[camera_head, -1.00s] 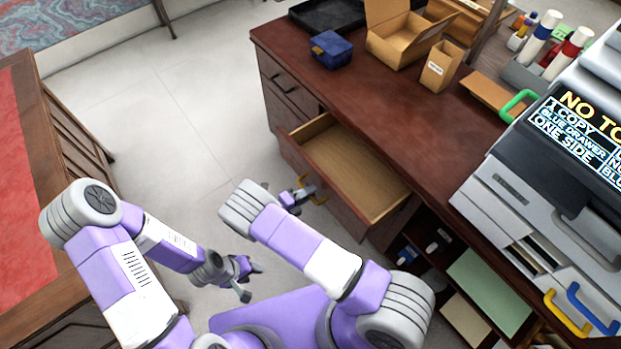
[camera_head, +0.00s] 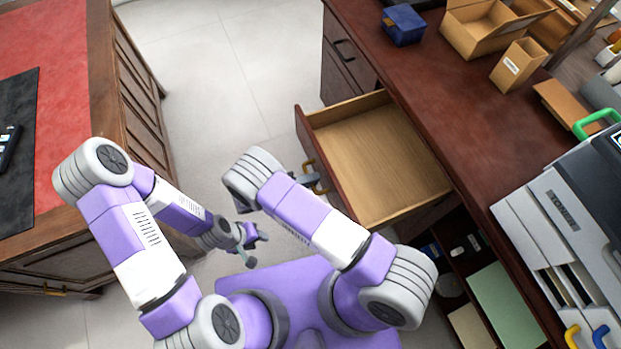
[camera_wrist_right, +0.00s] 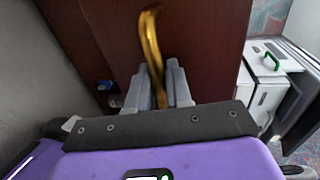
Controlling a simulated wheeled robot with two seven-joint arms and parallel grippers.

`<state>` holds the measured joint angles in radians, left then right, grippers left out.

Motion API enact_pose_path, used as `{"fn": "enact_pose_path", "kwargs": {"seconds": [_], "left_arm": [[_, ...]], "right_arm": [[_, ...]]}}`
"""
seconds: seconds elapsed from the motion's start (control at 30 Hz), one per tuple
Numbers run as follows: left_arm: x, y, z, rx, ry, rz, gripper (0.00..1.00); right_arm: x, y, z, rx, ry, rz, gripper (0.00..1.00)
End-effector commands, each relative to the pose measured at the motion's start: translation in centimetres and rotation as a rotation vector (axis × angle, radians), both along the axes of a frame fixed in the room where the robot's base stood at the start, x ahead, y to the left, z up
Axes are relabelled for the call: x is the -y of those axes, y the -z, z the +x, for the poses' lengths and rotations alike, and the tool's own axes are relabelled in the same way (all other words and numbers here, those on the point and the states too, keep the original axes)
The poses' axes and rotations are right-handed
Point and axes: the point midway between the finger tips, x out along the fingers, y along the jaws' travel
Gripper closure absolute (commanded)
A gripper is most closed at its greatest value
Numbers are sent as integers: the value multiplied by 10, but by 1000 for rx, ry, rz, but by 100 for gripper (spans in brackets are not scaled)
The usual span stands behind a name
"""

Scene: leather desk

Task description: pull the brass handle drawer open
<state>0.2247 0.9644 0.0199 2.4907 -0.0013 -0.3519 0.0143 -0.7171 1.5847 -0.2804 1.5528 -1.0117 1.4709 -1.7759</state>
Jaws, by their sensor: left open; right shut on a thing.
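The drawer (camera_head: 385,155) stands pulled out from the dark wooden desk, and its light wood inside looks empty. Its brass handle (camera_head: 312,177) is on the drawer front, and in the right wrist view the handle (camera_wrist_right: 151,45) runs down between my right fingers. My right gripper (camera_wrist_right: 160,85) is shut on the brass handle; in the head view it is partly hidden behind my right arm. My left gripper (camera_head: 250,245) is open and empty over the floor, left of the drawer and apart from it.
The desk top (camera_head: 450,110) carries a blue box (camera_head: 404,25), an open cardboard box (camera_head: 485,32) and a small carton (camera_head: 517,65). A printer (camera_head: 555,225) stands at the right. Another desk with a red top (camera_head: 75,90) is at the left, with free floor (camera_head: 235,85) between.

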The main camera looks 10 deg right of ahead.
Motion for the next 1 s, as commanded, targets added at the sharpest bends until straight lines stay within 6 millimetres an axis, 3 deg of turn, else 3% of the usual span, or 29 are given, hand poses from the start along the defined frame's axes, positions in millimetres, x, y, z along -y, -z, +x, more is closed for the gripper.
{"fn": "enact_pose_path", "kwargs": {"seconds": [0.03, 0.07, 0.13, 0.47, 0.8, 1.0], "left_arm": [[0, 0, 0, 0, 0, 0, 57], [0, 0, 0, 0, 0, 0, 57], [0, 0, 0, 0, 0, 0, 57], [0, 0, 0, 0, 0, 0, 57], [0, -5, 0, 0, 0, 0, 57], [0, -6, 0, 0, 0, 0, 57]], "right_arm": [[0, -1, 1, 2, -1, 0, 100], [0, -1, 1, 2, -1, 0, 76], [0, -1, 1, 2, -1, 0, 65], [-3, -1, 0, 1, -2, 0, 65], [-53, -12, -8, 3, -2, 2, 65], [-71, -15, -11, 2, -2, 0, 65]]}}
